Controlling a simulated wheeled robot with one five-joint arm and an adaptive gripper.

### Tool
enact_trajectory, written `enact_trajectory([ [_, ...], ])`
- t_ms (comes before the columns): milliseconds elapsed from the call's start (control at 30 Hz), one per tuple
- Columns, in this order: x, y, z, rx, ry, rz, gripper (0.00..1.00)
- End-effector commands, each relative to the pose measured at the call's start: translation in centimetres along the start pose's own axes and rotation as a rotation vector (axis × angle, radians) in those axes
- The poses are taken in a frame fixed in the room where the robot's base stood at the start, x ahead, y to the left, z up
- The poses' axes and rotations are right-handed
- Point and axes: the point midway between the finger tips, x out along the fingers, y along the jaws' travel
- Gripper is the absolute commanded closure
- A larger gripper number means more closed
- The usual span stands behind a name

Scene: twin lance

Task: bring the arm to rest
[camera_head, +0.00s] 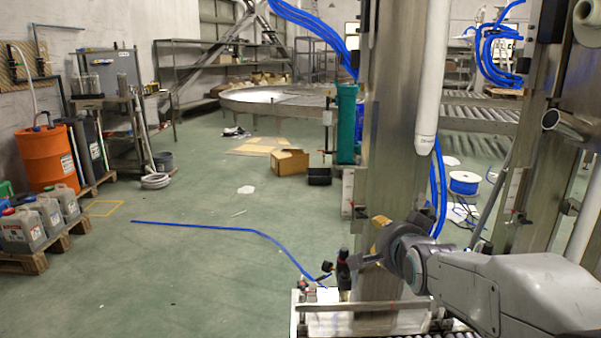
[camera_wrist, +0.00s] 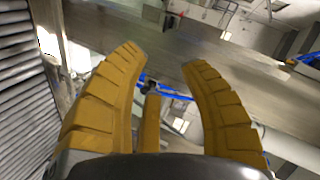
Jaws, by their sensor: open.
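My gripper (camera_wrist: 163,70) shows in the wrist view as yellow ribbed fingers, spread apart with nothing between them. In the head view my arm (camera_head: 520,285) reaches in from the lower right, with the gripper end (camera_head: 380,225) in front of the wide steel column (camera_head: 395,130). I cannot tell whether the gripper touches the column. In the wrist view a broad steel surface and blue hoses (camera_wrist: 160,88) lie beyond the fingers.
A small steel-framed platform (camera_head: 360,325) stands at the column's foot. A blue hose (camera_head: 215,228) lies on the green floor. An orange drum (camera_head: 50,158) and grey canisters (camera_head: 20,230) stand at the left. An open cardboard box (camera_head: 290,162) sits mid-floor. The floor at centre left is mostly clear.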

Motion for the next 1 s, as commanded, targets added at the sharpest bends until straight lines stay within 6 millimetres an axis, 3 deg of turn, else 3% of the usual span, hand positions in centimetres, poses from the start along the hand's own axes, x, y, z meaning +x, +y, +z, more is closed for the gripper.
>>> enact_trajectory([
  [33,-2.2,-1.6,-0.9,-0.046,-0.019,0.032,0.62],
  [133,-5.2,-1.9,-1.1,-0.148,-0.065,0.101,0.62],
  [800,-27.6,-2.9,-1.6,-0.788,-0.546,0.424,0.62],
  [1000,-32.9,-2.7,-1.5,-0.915,-0.687,0.456,0.62],
])
